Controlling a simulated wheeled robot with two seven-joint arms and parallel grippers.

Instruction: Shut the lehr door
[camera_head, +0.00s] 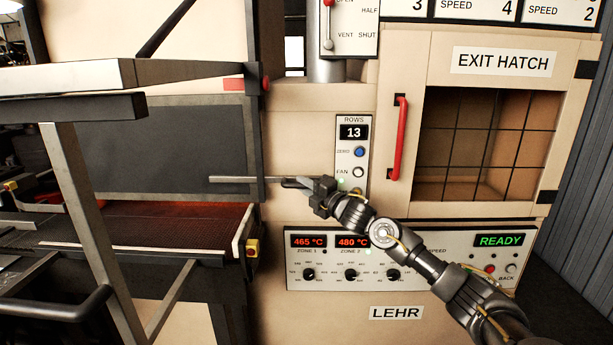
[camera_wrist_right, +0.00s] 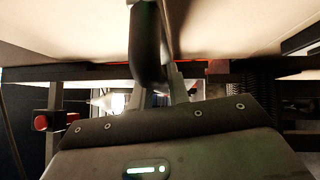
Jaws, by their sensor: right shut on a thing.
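The lehr door looks to be the dark grey panel (camera_head: 165,150) at the left of the lehr in the head view. It hangs above the belt (camera_head: 160,225), with a red-lit gap under it. A grey bar handle (camera_head: 232,180) sticks out level at the door's right edge. My right gripper (camera_head: 298,183) is at the right end of this bar, shut on it. In the right wrist view, a dark bar (camera_wrist_right: 146,45) runs down to my right gripper (camera_wrist_right: 178,88); the fingertips are partly hidden. My left gripper is not in view.
The exit hatch (camera_head: 440,60) with its red handle (camera_head: 398,140) is right of my gripper. A panel with knobs (camera_head: 410,260) lies below my forearm, and a rows panel (camera_head: 353,135) is just above my gripper. A metal frame (camera_head: 95,235) stands at the left.

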